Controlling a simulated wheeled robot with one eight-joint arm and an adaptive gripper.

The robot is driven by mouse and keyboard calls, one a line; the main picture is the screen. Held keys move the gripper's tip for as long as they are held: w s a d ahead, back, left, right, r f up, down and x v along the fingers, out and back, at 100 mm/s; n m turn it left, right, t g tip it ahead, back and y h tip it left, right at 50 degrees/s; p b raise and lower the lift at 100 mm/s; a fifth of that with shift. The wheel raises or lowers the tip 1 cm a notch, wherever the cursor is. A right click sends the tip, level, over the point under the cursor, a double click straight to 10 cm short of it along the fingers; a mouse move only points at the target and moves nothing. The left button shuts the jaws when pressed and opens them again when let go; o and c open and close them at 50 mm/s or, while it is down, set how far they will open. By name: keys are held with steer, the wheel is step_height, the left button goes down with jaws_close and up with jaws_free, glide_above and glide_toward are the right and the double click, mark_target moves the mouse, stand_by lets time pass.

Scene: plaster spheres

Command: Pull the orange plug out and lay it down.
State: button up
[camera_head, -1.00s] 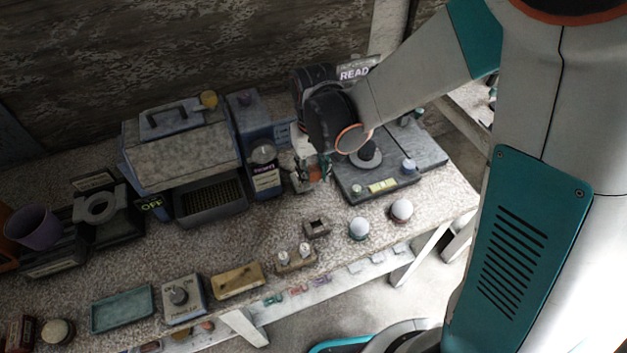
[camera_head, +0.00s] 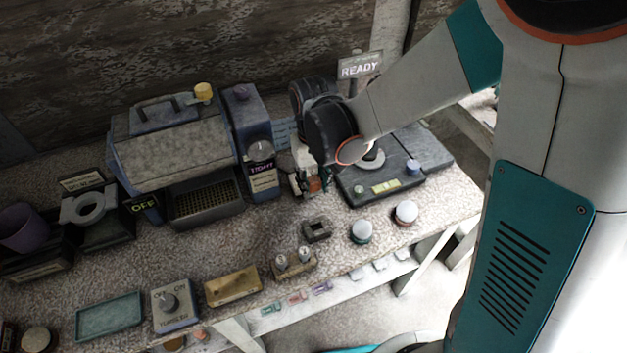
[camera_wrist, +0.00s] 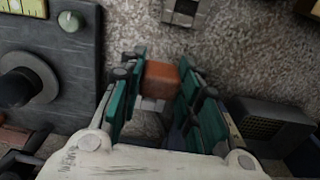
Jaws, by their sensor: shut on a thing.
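The orange plug (camera_wrist: 161,78) is a small block between the teal fingers of my gripper (camera_wrist: 163,75) in the wrist view. My gripper is shut on it. In the head view the orange plug (camera_head: 315,184) shows low between the fingers of my gripper (camera_head: 311,178), right of the grey machine's front column. A pale grey piece (camera_wrist: 152,104) sits close to the plug in the wrist view. I cannot tell whether the plug is still seated in anything, since the fingers and wrist hide its far side.
A grey machine (camera_head: 178,146) stands to the left and a dark flat unit (camera_head: 437,152) to the right. In front are a small square holder (camera_head: 316,230), two white-topped knobs (camera_head: 362,231), a block with two pegs (camera_head: 293,266), and a teal tray (camera_head: 110,315). Speckled tabletop (camera_head: 235,240) between them is bare.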

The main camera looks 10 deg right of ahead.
mark_target(314, 195)
steer(key=shift+f+b, duration=2.1)
steer(key=shift+f, duration=0.6)
steer(key=shift+f+b, duration=0.7)
steer(key=shift+b, duration=0.05)
steer(key=o, duration=1.3)
steer(key=shift+c, duration=0.2)
steer(key=shift+r, duration=0.2)
steer(key=shift+r+p, duration=1.45)
steer(key=shift+r, duration=0.4)
